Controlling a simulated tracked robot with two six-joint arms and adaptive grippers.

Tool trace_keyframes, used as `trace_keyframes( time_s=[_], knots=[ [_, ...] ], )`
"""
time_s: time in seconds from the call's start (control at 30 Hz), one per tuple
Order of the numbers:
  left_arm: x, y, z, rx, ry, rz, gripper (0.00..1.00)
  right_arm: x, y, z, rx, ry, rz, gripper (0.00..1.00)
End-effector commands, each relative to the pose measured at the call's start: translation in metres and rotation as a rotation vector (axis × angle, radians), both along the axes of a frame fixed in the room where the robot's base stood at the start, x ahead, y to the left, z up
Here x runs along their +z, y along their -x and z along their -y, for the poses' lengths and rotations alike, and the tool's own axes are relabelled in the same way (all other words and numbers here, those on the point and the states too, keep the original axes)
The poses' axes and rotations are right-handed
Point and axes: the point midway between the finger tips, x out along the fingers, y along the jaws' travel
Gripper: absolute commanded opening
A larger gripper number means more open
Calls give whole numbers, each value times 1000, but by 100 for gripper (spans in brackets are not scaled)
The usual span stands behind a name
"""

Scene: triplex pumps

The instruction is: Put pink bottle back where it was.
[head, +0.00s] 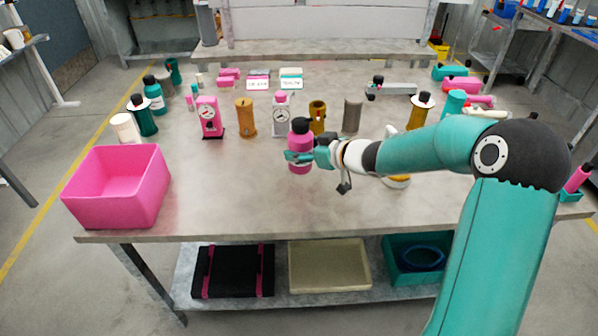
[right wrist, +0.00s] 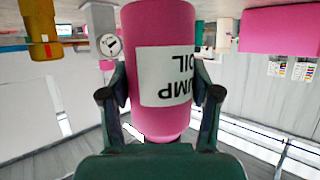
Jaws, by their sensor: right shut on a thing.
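The pink bottle (head: 300,142) with a dark cap is upright over the middle of the bench, in front of the row of parts. My right gripper (head: 300,156) is shut around its body, coming in from the right. In the right wrist view the bottle (right wrist: 160,30) sits between both fingers, its white "PUMP OIL" label upside down in the picture. I cannot tell whether its base touches the bench or hangs just above it. My left gripper is not in view.
A pink bin (head: 115,190) stands at the bench's front left. Behind the bottle are a white gauge (head: 281,116), a brass cylinder (head: 318,117) and a grey cylinder (head: 352,116). Clear bench top (head: 225,185) lies between bin and bottle. Trays rest on the lower shelf.

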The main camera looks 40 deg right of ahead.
Motion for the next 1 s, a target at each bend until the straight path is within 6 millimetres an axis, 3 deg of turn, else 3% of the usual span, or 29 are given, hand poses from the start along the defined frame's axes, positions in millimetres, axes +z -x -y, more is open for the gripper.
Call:
trace_keyframes(
  time_s=[0.33, 0.8, 0.83, 0.97, 1.0],
  knots=[
    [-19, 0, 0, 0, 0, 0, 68, -52, 0, 0, -1, -4, -2, 13],
    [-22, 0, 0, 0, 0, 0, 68, -60, 0, 0, -1, -2, 0, 13],
    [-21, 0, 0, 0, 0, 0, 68, -59, 1, 1, -1, -2, -1, 66],
    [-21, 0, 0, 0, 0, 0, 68, -59, 1, 1, -1, -2, -1, 87],
    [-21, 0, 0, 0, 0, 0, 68, -59, 1, 0, -1, -2, -1, 87]
  ],
)
